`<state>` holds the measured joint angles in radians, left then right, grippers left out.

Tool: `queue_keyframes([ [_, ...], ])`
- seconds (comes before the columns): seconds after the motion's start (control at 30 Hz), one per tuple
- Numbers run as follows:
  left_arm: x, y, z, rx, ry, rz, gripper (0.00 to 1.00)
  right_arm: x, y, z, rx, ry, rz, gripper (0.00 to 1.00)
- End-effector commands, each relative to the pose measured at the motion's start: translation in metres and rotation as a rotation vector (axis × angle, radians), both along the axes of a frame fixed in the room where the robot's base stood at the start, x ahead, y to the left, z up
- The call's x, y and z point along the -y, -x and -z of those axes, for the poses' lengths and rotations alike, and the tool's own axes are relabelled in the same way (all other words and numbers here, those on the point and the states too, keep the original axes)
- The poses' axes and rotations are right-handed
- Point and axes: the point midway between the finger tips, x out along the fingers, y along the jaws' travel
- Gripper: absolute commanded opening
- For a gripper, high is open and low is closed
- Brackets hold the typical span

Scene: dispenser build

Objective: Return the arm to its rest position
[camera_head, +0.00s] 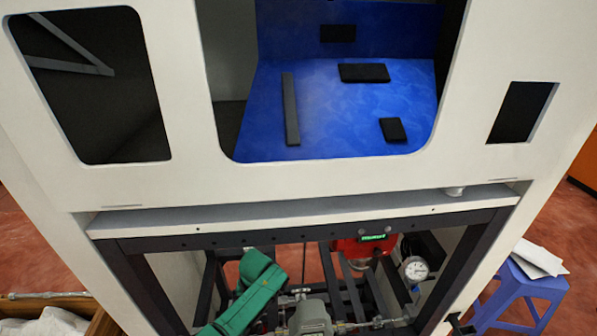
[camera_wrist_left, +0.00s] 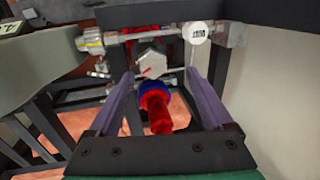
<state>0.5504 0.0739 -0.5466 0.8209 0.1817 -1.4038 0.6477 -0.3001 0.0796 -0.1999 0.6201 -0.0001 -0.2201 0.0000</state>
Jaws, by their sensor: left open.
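My left arm (camera_head: 250,296) shows as green links reaching into the open lower bay of the dispenser from the bottom left in the head view. Its fingers cannot be made out there. In the wrist view my left gripper (camera_wrist_left: 160,76) is open, its two grey-purple fingers spread wide. A red fitting with a blue collar (camera_wrist_left: 157,108) shows in the gap between the fingers, with space on both sides. How deep it sits relative to the fingertips I cannot tell. My right gripper is in neither view.
The white cabinet panel (camera_head: 330,180) and dark frame bar (camera_head: 300,236) stand above the bay. Inside are a red unit with a green display (camera_head: 372,238), a gauge (camera_head: 415,270), pipes and dark rails. A blue stool (camera_head: 522,290) stands right; a wooden box (camera_head: 50,305) lies left.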

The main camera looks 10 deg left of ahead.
Motion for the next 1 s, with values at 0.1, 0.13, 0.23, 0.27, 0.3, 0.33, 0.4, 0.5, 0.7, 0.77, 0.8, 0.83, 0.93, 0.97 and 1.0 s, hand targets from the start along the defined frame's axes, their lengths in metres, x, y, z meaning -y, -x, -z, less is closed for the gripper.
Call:
queue_keyframes([
  [0.1, 0.018, 0.015, 0.006, 0.006, 0.053, 0.058, 0.84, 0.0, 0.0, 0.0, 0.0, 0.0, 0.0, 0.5],
  [0.13, 0.025, 0.021, 0.007, 0.012, 0.076, 0.085, 0.84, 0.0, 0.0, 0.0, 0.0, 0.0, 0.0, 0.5],
  [0.23, 0.044, 0.051, 0.002, 0.051, 0.163, 0.183, 0.84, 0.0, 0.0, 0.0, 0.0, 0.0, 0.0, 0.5],
  [0.27, 0.047, 0.06, -0.003, 0.069, 0.184, 0.21, 0.84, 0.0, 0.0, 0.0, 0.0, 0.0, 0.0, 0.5],
  [0.3, 0.047, 0.072, -0.01, 0.092, 0.206, 0.243, 0.84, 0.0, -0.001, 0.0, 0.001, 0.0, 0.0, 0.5],
  [0.33, 0.047, 0.08, -0.017, 0.11, 0.215, 0.265, 0.84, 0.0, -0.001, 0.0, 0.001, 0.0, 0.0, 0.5],
  [0.4, 0.042, 0.096, -0.032, 0.146, 0.229, 0.301, 0.84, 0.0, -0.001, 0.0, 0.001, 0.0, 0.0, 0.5],
  [0.5, 0.032, 0.115, -0.052, 0.188, 0.231, 0.34, 0.84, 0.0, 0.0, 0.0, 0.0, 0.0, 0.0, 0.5],
  [0.7, 0.011, 0.146, -0.09, 0.25, 0.209, 0.394, 0.84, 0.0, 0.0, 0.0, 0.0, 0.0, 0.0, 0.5],
  [0.77, 0.005, 0.153, -0.101, 0.265, 0.199, 0.406, 0.84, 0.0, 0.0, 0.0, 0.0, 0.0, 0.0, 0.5],
  [0.8, 0.002, 0.158, -0.108, 0.273, 0.192, 0.416, 0.84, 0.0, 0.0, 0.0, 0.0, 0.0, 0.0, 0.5],
  [0.83, -0.001, 0.161, -0.113, 0.28, 0.187, 0.421, 0.84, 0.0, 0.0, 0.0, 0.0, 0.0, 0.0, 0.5],
  [0.93, -0.01, 0.172, -0.129, 0.297, 0.167, 0.441, 0.84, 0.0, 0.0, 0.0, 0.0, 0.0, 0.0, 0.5],
  [0.97, -0.013, 0.175, -0.134, 0.303, 0.16, 0.447, 0.84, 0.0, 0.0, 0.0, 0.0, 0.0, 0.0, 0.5],
  [1.0, -0.016, 0.179, -0.14, 0.311, 0.152, 0.453, 0.84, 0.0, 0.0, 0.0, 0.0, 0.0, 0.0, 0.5],
])
